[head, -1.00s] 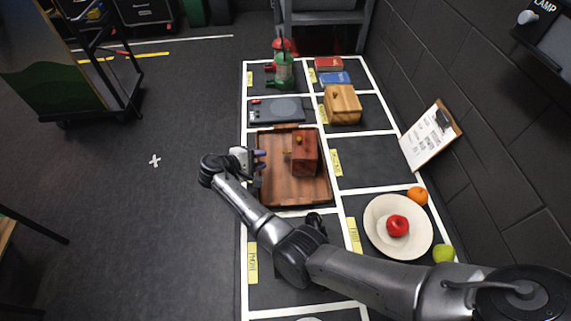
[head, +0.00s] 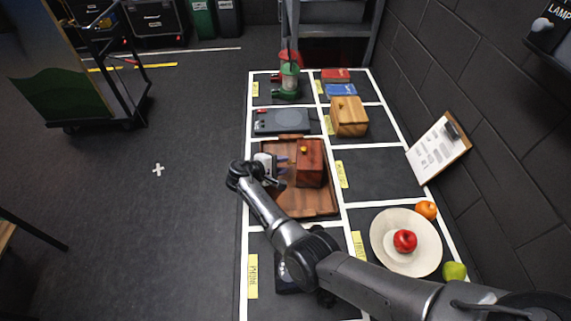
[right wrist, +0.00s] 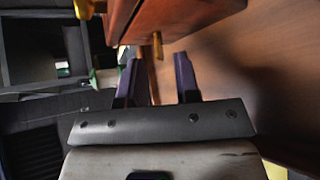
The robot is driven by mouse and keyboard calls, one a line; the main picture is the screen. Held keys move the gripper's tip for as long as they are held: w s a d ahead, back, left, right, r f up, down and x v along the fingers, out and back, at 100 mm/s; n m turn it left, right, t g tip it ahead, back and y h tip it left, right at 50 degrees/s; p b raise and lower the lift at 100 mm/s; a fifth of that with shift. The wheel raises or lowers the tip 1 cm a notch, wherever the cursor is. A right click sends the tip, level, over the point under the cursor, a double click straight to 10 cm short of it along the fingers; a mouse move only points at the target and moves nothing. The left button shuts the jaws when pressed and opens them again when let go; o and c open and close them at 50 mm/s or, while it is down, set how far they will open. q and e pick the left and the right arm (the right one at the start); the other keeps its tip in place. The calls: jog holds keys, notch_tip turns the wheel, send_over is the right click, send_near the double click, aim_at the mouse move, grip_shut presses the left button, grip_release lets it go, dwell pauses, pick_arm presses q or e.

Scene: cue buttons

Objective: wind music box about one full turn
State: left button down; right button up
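The music box looks to be the dark red wooden box (head: 310,163) with a yellow knob on top, sitting on a brown wooden tray (head: 318,208). In the right wrist view the box (right wrist: 180,14) is at the top, with a small brass-coloured peg (right wrist: 157,45) sticking out from it. My right gripper (head: 284,167) is at the left side of the box, pointing at it. In the right wrist view its two purple fingers (right wrist: 157,68) are apart, with the peg just beyond the gap between their tips. No contact with the peg shows. My left gripper is not in view.
A lighter wooden box (head: 349,116) and a grey flat device (head: 282,121) are behind the tray. A plate (head: 384,250) with a red apple (head: 405,240) is at front right. A green lantern (head: 289,80) stands at the back. The cell right of the tray is empty.

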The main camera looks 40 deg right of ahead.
jog(key=shift+x, duration=1.05)
grip_shut()
